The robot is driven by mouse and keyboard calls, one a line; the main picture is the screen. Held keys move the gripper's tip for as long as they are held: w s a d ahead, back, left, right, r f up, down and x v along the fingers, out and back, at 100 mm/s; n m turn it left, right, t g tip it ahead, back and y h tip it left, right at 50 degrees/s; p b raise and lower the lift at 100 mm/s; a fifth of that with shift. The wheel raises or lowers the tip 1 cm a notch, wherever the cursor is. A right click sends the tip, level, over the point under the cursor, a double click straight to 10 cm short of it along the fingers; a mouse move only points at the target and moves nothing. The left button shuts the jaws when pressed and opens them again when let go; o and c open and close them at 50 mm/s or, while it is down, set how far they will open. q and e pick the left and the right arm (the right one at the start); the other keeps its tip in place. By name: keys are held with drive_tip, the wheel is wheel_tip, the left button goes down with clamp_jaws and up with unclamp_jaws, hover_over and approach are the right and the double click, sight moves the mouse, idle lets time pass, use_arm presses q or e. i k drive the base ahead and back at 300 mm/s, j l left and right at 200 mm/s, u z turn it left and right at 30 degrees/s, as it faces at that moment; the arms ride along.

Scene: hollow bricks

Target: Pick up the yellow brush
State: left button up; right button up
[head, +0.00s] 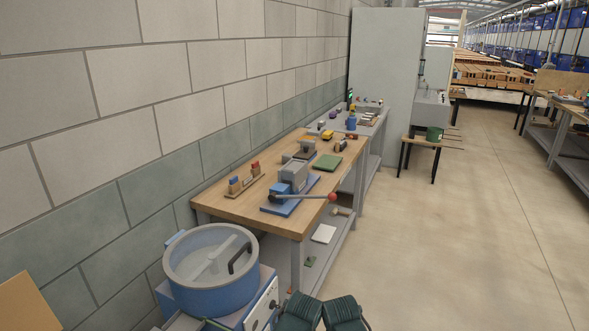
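A small yellow item (327,134) lies toward the far end of the wooden workbench, near its back edge. It may be the yellow brush, but it is too small to tell its shape for sure. Neither of my grippers can be made out in the head view, and nothing is seen touching the yellow item.
The wooden bench (240,209) also carries a grey and blue lever press (292,180), a green pad (327,162) and a small rack (244,179). A blue round tub (212,290) and dark green ribbed objects (343,312) are close in front.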

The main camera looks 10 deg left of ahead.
sight(326, 136)
drive_tip(key=i+l+z, duration=0.25)
drive_tip(key=i+l, duration=0.15)
drive_tip(key=i+l+z, duration=0.4)
drive_tip(key=i, duration=0.9)
drive_tip(key=i+l+z, duration=0.1)
drive_tip(key=i+l, duration=0.15)
drive_tip(key=i, duration=0.75)
drive_tip(key=i+u, duration=0.3)
drive_tip(key=i, duration=1.45)
drive_tip(key=i+j+u, duration=0.2)
drive_tip(key=i+j, duration=0.25)
drive_tip(key=i+j+u, duration=0.2)
drive_tip(key=i, duration=0.35)
drive_tip(key=j, duration=0.1)
